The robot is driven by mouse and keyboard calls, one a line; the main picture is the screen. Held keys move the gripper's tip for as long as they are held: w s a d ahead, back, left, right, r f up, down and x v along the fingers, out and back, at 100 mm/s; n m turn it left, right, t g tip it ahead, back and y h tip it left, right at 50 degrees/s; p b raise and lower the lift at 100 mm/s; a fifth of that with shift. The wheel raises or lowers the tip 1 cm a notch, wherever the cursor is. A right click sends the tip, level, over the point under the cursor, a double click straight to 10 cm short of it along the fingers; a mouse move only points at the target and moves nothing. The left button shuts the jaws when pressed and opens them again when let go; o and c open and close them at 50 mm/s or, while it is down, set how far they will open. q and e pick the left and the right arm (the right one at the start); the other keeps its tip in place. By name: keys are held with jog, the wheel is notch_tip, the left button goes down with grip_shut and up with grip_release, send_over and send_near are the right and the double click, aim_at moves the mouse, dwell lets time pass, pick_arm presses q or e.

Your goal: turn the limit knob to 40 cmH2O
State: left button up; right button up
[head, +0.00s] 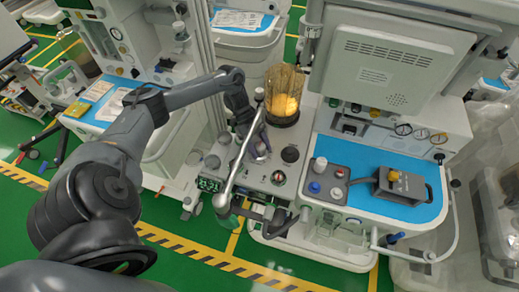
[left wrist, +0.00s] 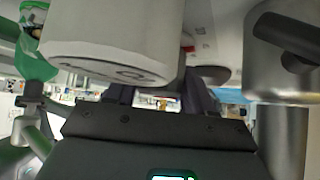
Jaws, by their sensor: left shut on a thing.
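My left gripper (head: 257,150) reaches down to the top of the anaesthesia machine's breathing block, below the bellows and behind a silver curved tube. Its jaws are shut on a small part there, which I take to be the limit knob; the fingers hide most of it. I cannot read its scale or pointer. In the left wrist view the two dark fingers of the left gripper (left wrist: 158,97) point away from the camera, partly under a white cylinder (left wrist: 115,38). My right gripper is not in view.
The silver tube (head: 240,160) passes close to my left gripper.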

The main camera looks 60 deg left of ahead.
pick_arm(q)
jog(key=shift+r, duration=0.1)
dwell(0.3)
jog(key=o, duration=1)
jog(key=shift+d, duration=0.1)
